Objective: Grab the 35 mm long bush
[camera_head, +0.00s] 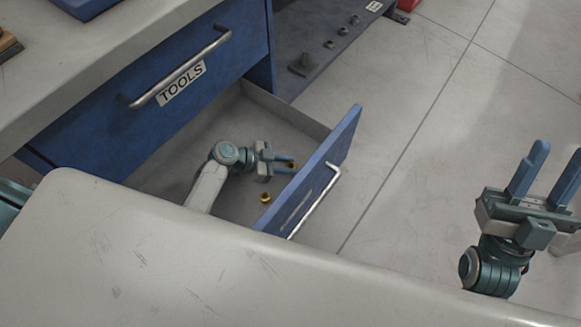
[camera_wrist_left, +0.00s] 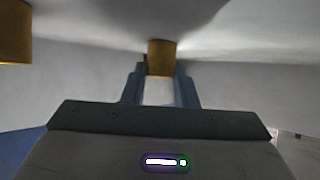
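A small brass bush (camera_head: 292,164) is at the fingertips of my left gripper (camera_head: 284,163), inside the open drawer near its front panel. In the left wrist view this bush (camera_wrist_left: 161,57) fills the gap between the two fingertips (camera_wrist_left: 160,76), which look closed on its sides. A second brass bush (camera_head: 265,197) lies on the drawer floor, apart from the gripper. It also shows cut off at the upper left of the wrist view (camera_wrist_left: 14,32). The frames do not give either bush's length. My right gripper (camera_head: 556,170) is open and empty, outside the drawer.
The blue drawer front (camera_head: 330,165) with its metal handle (camera_head: 318,205) stands close beyond the left fingertips. A closed drawer labelled TOOLS (camera_head: 182,82) is above. A grey tabletop (camera_head: 180,260) fills the foreground. Small dark parts (camera_head: 303,64) lie on a shelf behind. Open floor lies to the right.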

